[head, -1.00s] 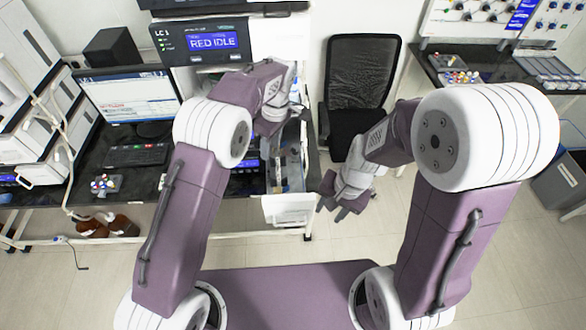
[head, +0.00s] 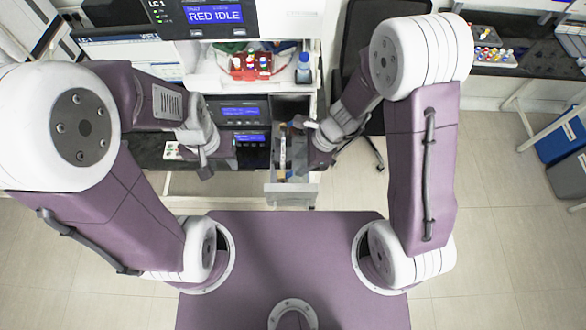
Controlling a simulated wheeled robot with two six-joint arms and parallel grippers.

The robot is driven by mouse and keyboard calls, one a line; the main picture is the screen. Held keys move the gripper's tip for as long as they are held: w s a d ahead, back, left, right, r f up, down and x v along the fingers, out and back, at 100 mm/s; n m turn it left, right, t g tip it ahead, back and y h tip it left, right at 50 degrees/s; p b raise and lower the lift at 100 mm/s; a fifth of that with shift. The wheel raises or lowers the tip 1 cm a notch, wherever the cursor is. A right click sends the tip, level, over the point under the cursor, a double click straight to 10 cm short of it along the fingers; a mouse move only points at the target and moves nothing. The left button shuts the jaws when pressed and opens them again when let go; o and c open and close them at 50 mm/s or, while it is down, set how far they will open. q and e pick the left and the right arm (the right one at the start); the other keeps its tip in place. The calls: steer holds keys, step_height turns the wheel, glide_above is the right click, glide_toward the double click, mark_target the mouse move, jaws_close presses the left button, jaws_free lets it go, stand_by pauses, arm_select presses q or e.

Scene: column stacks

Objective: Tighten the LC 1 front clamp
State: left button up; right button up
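The LC 1 stack has a top panel (head: 212,15) reading "RED IDLE". Low on its right side a narrow grey compartment (head: 290,190) is pulled out toward me, with slim column-like parts (head: 282,152) inside. The front clamp is too small and too covered to make out. My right gripper (head: 306,143) is over the right side of this compartment, its dark fingers apart. Whether it touches anything inside is unclear. My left gripper (head: 214,164) is left of the compartment, in front of the lower modules, with its fingers apart and nothing seen between them.
Above the compartment, a shelf holds a red tray of vials (head: 250,66) and a blue-capped bottle (head: 303,70). Lower modules (head: 240,112) with blue displays sit left of the compartment. A dark chair (head: 362,50) stands close on the right. The floor right of it is open.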

mark_target(292, 173)
steer(key=b+x, duration=0.1)
steer(key=x, duration=0.6)
steer(key=shift+d+b, duration=0.1)
steer(key=shift+b, duration=0.3)
steer(key=shift+w+f, duration=0.1)
steer(key=shift+f, duration=0.2)
steer(key=shift+r, duration=0.1)
steer(key=shift+s, duration=0.2)
jaws_close()
steer(key=shift+w, duration=0.1)
steer(key=f+b, duration=0.1)
steer(key=b, duration=0.2)
steer(key=shift+y, duration=0.4)
steer(key=shift+d+b, duration=0.15)
steer(key=shift+b, duration=0.25)
steer(key=shift+r, duration=0.25)
